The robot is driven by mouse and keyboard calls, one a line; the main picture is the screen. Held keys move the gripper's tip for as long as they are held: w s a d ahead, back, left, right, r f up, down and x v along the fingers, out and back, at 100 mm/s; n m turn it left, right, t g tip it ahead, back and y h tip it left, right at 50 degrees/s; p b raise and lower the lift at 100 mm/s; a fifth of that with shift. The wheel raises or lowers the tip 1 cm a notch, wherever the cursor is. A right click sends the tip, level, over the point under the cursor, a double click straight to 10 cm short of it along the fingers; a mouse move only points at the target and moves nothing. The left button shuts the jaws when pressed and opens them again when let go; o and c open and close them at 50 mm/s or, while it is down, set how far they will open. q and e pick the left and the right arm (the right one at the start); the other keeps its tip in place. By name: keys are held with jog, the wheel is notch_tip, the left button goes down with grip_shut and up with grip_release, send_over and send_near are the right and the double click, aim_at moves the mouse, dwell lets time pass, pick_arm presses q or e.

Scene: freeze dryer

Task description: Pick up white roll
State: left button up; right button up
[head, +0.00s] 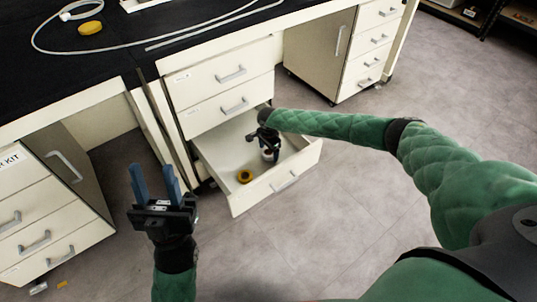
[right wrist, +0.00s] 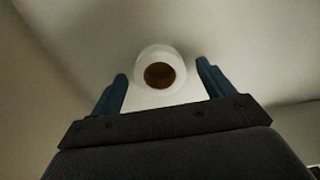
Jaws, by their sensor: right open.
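The white roll (right wrist: 142,69) stands in the open drawer in the right wrist view, with its brown core facing the camera. In the head view the white roll (head: 269,155) shows in part below my right gripper. My right gripper (right wrist: 162,78) is open, with one blue finger on each side of the roll and visible gaps to it. In the head view my right gripper (head: 266,143) is down inside the open drawer (head: 262,193). My left gripper (head: 155,182) is open and empty, pointing up in front of the desk, left of the drawer.
A yellow roll (head: 244,176) lies in the same drawer, left of the white roll. The drawer's walls surround my right gripper. Closed drawers (head: 222,75) sit directly above. Another yellow roll (head: 90,28) and a white cable (head: 190,37) lie on the black desktop.

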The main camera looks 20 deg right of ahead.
jog(key=c, duration=1.1)
jog(key=shift+o, duration=0.2)
jog(key=shift+r, duration=0.15)
